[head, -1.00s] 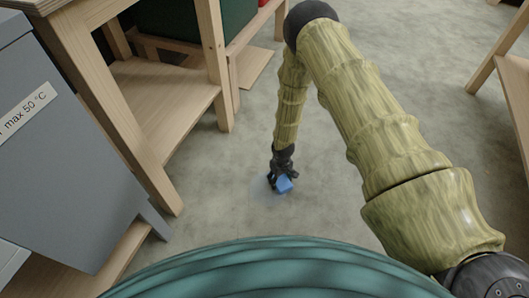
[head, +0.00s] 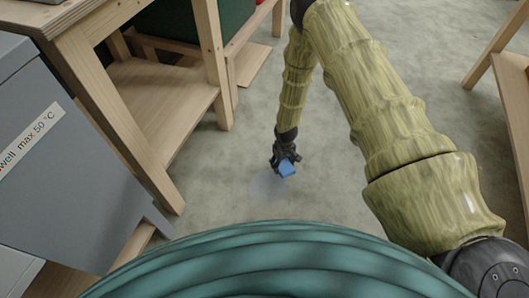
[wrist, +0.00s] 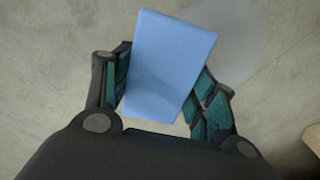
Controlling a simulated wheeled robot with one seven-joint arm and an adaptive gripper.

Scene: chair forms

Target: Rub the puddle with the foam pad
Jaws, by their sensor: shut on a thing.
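The foam pad (head: 287,169) is a small blue block; in the wrist view the pad (wrist: 167,62) fills the space between the two fingers. My gripper (head: 285,157) is shut on it and points down toward the floor; it also shows in the wrist view (wrist: 165,85). The puddle (head: 268,186) is a faint bluish round patch on the grey floor, just below and left of the pad in the head view. In the wrist view the puddle (wrist: 225,40) shows as a hazy patch at the upper right, partly behind the pad. I cannot tell whether the pad touches the floor.
A wooden bench with a lower shelf (head: 165,90) and a grey cabinet (head: 75,160) stand on the left. A wooden frame (head: 505,75) stands at the right edge. The floor (head: 240,150) around the puddle is clear.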

